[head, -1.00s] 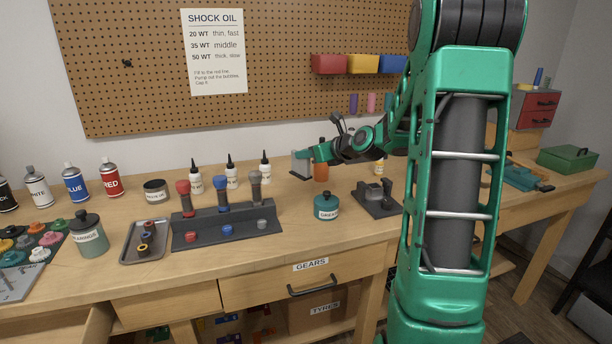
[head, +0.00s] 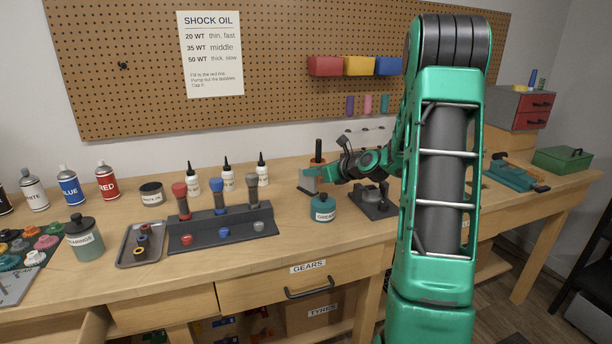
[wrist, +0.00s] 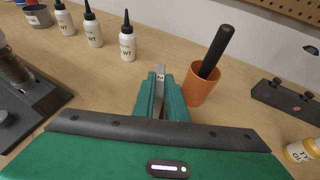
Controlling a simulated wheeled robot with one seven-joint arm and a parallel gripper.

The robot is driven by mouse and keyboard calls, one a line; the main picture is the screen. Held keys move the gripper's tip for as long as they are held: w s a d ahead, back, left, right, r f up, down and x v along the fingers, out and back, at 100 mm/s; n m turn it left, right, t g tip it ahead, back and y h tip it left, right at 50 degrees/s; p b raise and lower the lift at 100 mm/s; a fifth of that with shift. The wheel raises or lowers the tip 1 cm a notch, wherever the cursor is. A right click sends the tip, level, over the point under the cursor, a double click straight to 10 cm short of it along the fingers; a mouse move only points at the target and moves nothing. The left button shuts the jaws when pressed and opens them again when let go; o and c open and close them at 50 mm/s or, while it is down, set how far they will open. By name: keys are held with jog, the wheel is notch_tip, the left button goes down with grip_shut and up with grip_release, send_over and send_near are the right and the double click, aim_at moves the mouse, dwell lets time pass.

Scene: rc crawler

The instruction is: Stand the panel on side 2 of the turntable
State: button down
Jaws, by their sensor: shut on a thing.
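My gripper (wrist: 160,97) is shut on a thin grey piece (wrist: 161,76) with a small dark mark near its top; only its upper end shows between the fingers. I cannot tell for sure whether it is the panel. In the head view my gripper (head: 318,178) is low over the back of the bench, beside an orange cup (wrist: 201,88). Most of the held piece is hidden there. I cannot make out a turntable or a side marked 2 in either view.
The orange cup holds a black rod (wrist: 217,52) close to the right of my fingers. White oil bottles (wrist: 128,40) stand behind to the left. A teal grease jar (head: 322,208) and a black stand (head: 374,203) are in front.

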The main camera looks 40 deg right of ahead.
jog(key=shift+f, duration=0.1)
jog(key=c, duration=1.8)
grip_release()
jog(key=shift+o, duration=0.2)
